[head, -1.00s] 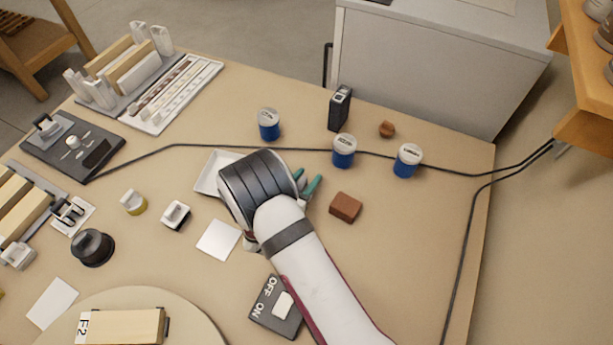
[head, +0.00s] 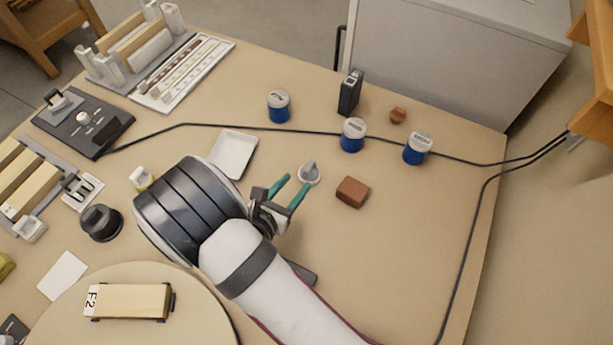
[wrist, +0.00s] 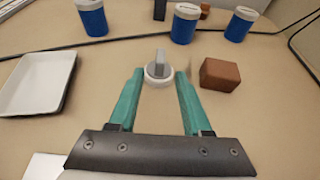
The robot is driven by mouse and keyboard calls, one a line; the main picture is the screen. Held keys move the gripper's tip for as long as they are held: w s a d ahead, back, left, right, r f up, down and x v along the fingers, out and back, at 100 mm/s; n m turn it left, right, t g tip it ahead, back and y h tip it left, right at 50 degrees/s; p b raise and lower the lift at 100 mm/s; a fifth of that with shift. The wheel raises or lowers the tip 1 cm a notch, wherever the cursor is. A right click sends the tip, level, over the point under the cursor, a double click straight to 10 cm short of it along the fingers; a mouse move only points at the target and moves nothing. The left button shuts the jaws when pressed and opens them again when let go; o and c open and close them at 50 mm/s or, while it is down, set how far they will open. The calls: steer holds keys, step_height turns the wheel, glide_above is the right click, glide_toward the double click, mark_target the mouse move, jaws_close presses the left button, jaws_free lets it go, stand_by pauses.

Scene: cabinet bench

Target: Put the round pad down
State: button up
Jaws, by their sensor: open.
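The round pad (head: 309,174) is a small white disc with a grey upright grip. It rests on the bench between the white tray and the brown block. My gripper (head: 298,183) is open and empty, with its green fingers pointing at the pad from the lower left. In the wrist view the pad (wrist: 159,77) shows just beyond the gap between the two fingertips (wrist: 159,72), apparently clear of both. Its underside is hidden.
A brown block (head: 352,192) lies just right of the pad. A white tray (head: 236,152) is to the left. Several blue jars (head: 352,136), a black box (head: 350,92) and a cable stand behind. A round turntable (head: 60,318) is at lower left. The right bench is clear.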

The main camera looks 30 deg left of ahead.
steer(key=w+d+r+m+g+h, duration=0.1)
steer(key=d+r+m+g+h, duration=0.4)
steer(key=d+m, duration=0.55)
steer(key=w+d+r+m+g+h, duration=0.15)
steer(key=d+r+m+h, duration=0.25)
steer(key=d+r+m, duration=0.7)
steer(key=s+d+f+m+g+y, duration=0.1)
steer(key=s+d+f+m+g, duration=0.1)
steer(key=s+d+m+g, duration=0.65)
steer(key=s+a+r+m+t+y, duration=0.1)
steer(key=s+a+r+m+y, duration=0.2)
steer(key=s+m+y, duration=0.6)
steer(key=m, duration=0.2)
steer(key=shift+s+a+m+y, duration=0.15)
steer(key=shift+a+m+y, duration=0.15)
steer(key=shift+y, duration=0.1)
